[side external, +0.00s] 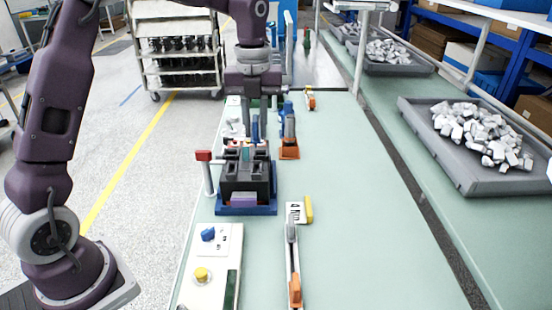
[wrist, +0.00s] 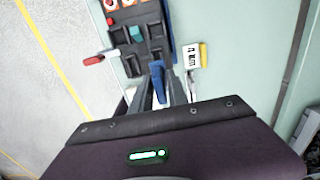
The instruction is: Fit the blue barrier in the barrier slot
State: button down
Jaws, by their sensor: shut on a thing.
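My gripper (side external: 259,118) is shut on the blue barrier (wrist: 158,82), a thin upright blue plate between its fingers. In the side external view, the barrier (side external: 255,131) hangs from the fingers above the far part of the black breaker block (side external: 262,182). The block has several dark recesses and sits in a blue tray (side external: 246,211). A teal piece sits in the block, clearer in the wrist view (wrist: 136,34). A purple piece (side external: 243,199) shows at its front. I cannot tell which recess is the barrier slot or whether the barrier touches the block.
A red-topped lever on a pale post (side external: 204,157) stands left of the block. A white "4 mm" card with a yellow edge (side external: 308,210) and a long grey-and-orange tool (side external: 294,265) lie right of it. A control panel (side external: 222,240) is in front.

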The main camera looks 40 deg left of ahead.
jog(key=shift+a+r, duration=0.1)
jog(key=shift+a, duration=0.1)
jog(key=shift+f, duration=2.9)
jog(key=shift+f, duration=1.45)
jog(key=c, duration=1.2)
grip_release()
